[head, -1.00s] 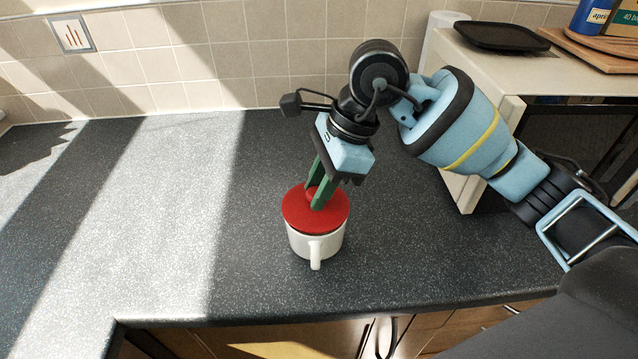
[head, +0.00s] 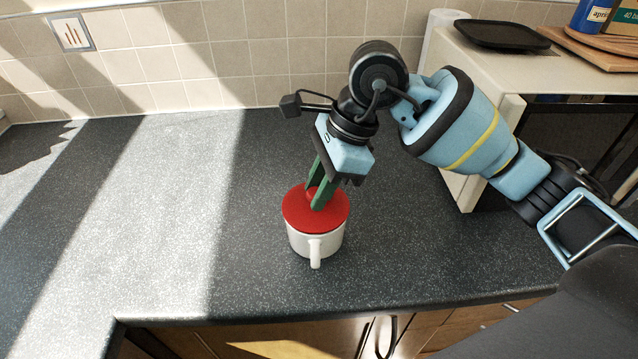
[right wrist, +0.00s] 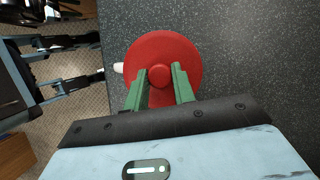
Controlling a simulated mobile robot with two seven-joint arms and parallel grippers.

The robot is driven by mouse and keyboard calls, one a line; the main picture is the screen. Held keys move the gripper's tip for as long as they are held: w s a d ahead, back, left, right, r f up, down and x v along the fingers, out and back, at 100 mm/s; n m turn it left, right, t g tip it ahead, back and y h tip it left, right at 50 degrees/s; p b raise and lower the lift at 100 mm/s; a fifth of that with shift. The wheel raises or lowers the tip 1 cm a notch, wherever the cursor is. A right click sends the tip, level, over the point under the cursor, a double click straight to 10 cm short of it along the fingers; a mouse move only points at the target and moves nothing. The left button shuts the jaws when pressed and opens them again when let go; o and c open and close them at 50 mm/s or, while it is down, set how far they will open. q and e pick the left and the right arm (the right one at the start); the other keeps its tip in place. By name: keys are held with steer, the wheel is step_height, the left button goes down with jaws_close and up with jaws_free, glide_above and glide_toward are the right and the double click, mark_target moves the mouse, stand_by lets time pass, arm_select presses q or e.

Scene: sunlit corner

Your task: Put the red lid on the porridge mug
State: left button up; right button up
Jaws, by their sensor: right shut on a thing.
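The red lid (head: 300,215) is a round disc with a knob and lies over the top of the white porridge mug (head: 303,245). From above I cannot tell whether its rim sits fully on the mug. The mug stands upright with its handle towards the counter's front edge. My right gripper (head: 314,198) is shut on the lid's knob with its green fingers. In the right wrist view the lid (right wrist: 180,52) hides the mug except for a bit of white handle (right wrist: 118,67). My left gripper is not in the head view.
The speckled dark counter (head: 180,220) around the mug is clear. A cream microwave-like box (head: 482,75) stands at the right with a black tray (head: 500,36) and wooden boards (head: 597,45) on top. A tiled wall (head: 260,55) closes the back.

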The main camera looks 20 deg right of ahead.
steer(key=o, duration=1)
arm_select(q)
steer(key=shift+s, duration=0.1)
arm_select(e)
steer(key=shift+o, duration=0.6)
steer(key=o, duration=0.4)
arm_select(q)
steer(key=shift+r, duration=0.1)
arm_select(e)
steer(key=shift+r, duration=0.1)
steer(key=shift+r+p, duration=0.8)
steer(key=shift+r, duration=0.9)
steer(key=shift+r+p, duration=0.7)
steer(key=shift+r, duration=1.1)
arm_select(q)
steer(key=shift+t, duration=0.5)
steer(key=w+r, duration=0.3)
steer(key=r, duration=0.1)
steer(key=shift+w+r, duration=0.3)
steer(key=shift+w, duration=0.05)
